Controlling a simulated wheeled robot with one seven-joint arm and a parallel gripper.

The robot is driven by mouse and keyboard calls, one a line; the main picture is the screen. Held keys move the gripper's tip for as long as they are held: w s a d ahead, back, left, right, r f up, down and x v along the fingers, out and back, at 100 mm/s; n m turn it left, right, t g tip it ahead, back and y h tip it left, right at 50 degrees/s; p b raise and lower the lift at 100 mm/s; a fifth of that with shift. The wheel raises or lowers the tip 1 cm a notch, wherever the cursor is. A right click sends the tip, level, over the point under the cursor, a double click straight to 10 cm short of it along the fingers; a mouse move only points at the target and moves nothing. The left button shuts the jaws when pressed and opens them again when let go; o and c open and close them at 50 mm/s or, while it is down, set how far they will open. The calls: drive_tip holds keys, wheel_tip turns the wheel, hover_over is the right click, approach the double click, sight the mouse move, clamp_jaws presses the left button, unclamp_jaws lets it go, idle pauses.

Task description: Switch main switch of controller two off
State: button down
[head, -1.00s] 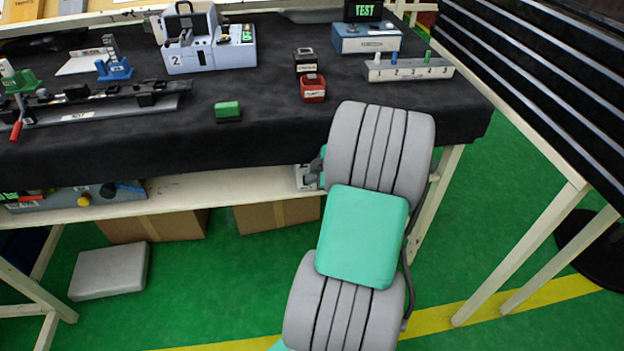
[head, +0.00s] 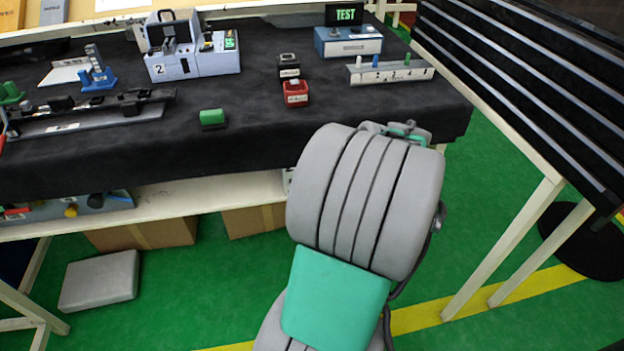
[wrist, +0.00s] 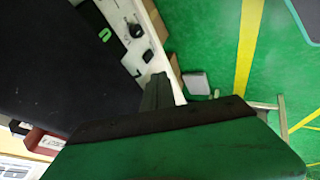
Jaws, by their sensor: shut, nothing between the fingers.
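A pale control unit marked 2 (head: 160,68) stands at the back of the black-topped bench, with a small green display (head: 230,40) at its right end. A pale panel (wrist: 116,12) in the wrist view carries a black knob (wrist: 134,30) and a green-lit mark; I cannot read a number on it. It sits beside the dark bench cover. My gripper (wrist: 157,92) shows in the wrist view as a narrow grey shape, shut and empty, just below the panel and apparently apart from it. In the head view my arm hides it. No main switch can be made out for certain.
Under the bench, a shelf (head: 180,192) holds a control box (head: 100,203) at left. A green block (head: 212,118), a red button box (head: 295,93) and a blue TEST unit (head: 350,45) stand on the bench. A slatted rack (head: 530,85) is at right. Green floor is open in front.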

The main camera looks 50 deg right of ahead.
drive_tip(key=w+a+m+g, duration=0.3)
drive_tip(key=a+m, duration=0.1)
drive_tip(key=a, duration=1.5)
drive_tip(key=s+a+m+g, duration=0.2)
drive_tip(key=s+a+m, duration=0.4)
drive_tip(key=a, duration=0.5)
drive_tip(key=shift+s+a, duration=0.2)
drive_tip(key=shift+a, duration=0.05)
drive_tip(key=shift+r, duration=0.1)
